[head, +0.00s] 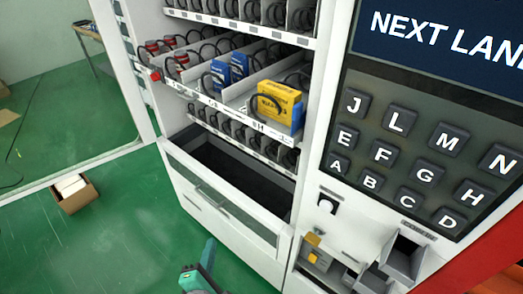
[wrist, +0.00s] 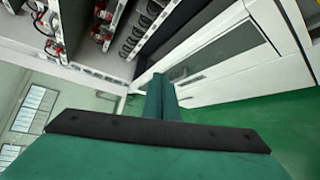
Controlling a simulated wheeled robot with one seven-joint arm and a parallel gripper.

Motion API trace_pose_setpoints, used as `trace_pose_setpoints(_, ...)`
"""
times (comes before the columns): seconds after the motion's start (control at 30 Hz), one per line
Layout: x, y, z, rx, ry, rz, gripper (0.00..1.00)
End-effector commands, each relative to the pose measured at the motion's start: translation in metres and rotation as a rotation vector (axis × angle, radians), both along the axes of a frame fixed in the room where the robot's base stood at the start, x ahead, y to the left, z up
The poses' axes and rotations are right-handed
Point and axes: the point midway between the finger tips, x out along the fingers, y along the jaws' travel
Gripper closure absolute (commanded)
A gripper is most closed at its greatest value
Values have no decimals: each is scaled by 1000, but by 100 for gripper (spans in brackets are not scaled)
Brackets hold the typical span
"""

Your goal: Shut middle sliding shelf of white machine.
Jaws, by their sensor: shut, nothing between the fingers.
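The white machine (head: 178,160) stands open, with its rows of shelves showing. Its middle sliding shelf (head: 213,103) sticks out past the shelves above and below. It carries red cans, blue boxes and a yellow box (head: 276,104) in black spiral coils. My teal gripper (head: 205,268) is at the bottom of the head view, low in front of the machine and apart from the shelf. In the wrist view my gripper (wrist: 159,88) is shut and empty, pointing toward the machine's lower front. Shelf rows with red items show at the upper left there.
The open glass door (head: 140,70) stands to the left of the shelves. Below them is a dark pickup bin (head: 235,175). A keypad panel (head: 415,150) is at the right. A cardboard box (head: 75,195) lies on the green floor, which is otherwise clear in front.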

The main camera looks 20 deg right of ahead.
Motion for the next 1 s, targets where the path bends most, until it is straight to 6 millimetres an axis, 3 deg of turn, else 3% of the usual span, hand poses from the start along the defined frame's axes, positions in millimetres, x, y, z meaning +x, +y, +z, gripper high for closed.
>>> trace_pose_setpoints(0.03,14,-3,16,-88,3,-9,100)
trace_pose_setpoints(0.2,44,-19,66,-391,59,-63,100)
trace_pose_setpoints(0.4,63,-38,133,-706,156,-167,100)
trace_pose_setpoints(0.7,57,-62,229,-1029,351,-355,100)
trace_pose_setpoints(0.8,51,-66,248,-1081,405,-396,100)
trace_pose_setpoints(1.0,44,-70,265,-1125,462,-435,100)
